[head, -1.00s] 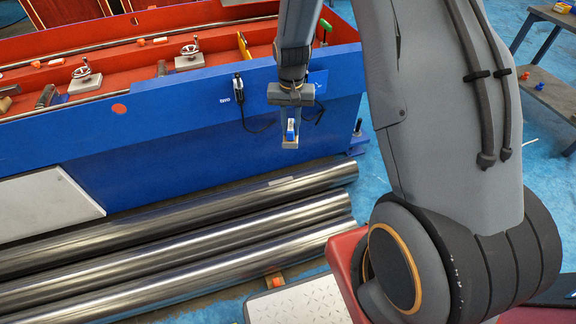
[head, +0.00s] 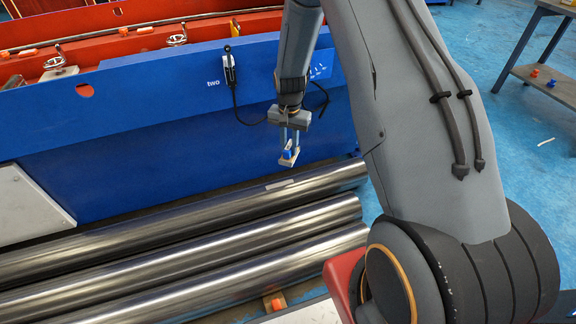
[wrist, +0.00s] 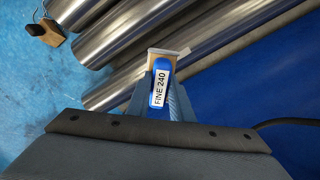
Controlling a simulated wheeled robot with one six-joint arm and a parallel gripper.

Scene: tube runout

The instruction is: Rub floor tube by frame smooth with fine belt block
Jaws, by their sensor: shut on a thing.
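My gripper (head: 289,145) is shut on the fine belt block (head: 287,155), a small blue block with a pale base. In the wrist view the block (wrist: 160,84) carries a white label reading "FINE 240". Several long shiny steel tubes lie side by side on the floor in front of the blue frame (head: 150,110). The floor tube by the frame (head: 220,211) is the one farthest back and bears a pale label near its right end. The block is in the air above that tube's right part, apparently apart from it. My gripper hides part of the tubes in the wrist view.
Two more tubes, the middle one (head: 230,238) and the front one (head: 230,270), lie nearer me. A wooden chock with an orange piece (head: 275,303) sits by the front tube. A black handset (head: 229,68) with a cable hangs on the frame. Blue floor is open at right.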

